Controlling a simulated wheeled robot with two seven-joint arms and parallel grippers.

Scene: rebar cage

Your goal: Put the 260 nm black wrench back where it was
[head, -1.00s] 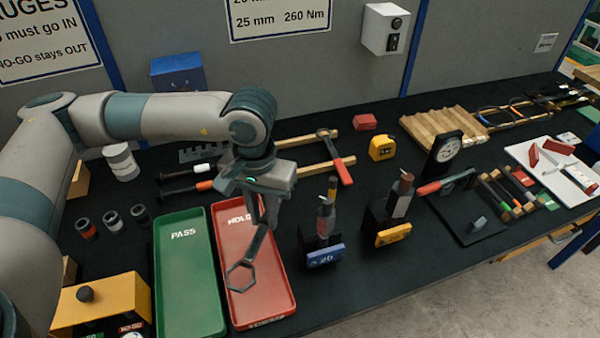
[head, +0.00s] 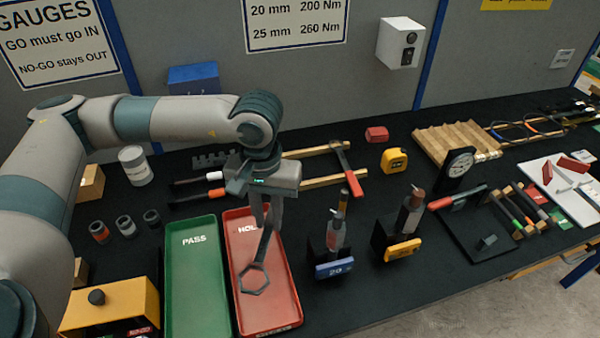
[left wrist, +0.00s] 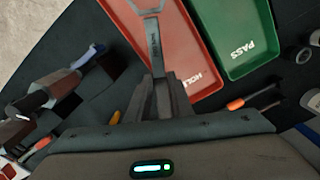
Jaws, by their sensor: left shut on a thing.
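My left gripper (head: 266,212) is shut on a dark grey wrench (head: 266,246) with a hexagonal ring end. The wrench hangs ring-down over the red HOLD tray (head: 240,285); I cannot tell whether it touches the tray. In the left wrist view the wrench (left wrist: 155,45) runs out from between the fingers over the HOLD tray (left wrist: 198,40). Small lettering on its shaft is too small to read. Two black-handled tools, one with a white band (head: 185,182) and one with an orange band (head: 215,192), lie behind the trays. My right gripper is not in view.
The green PASS tray (head: 196,290) is left of the HOLD tray. A blue-labelled stand (head: 334,268) and a yellow-labelled stand (head: 402,250) hold upright tools to the right. A wall sign (head: 297,18) lists 25 mm, 260 Nm. Dark tabletop is free at front right.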

